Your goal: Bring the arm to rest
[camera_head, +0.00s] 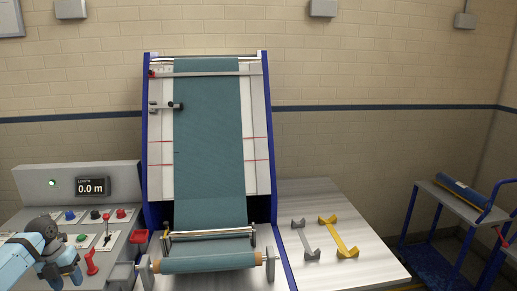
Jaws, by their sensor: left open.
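My left gripper (73,278) is at the lower left of the head view, at the end of my light-blue left arm. It is open, and I see nothing between its fingers. It is in front of the control panel (119,238), left of a red lever (91,262). I cannot tell whether it touches the panel. My right gripper is not in view.
A display (92,187) reads 0.0 m. A trolley (451,199) stands right.

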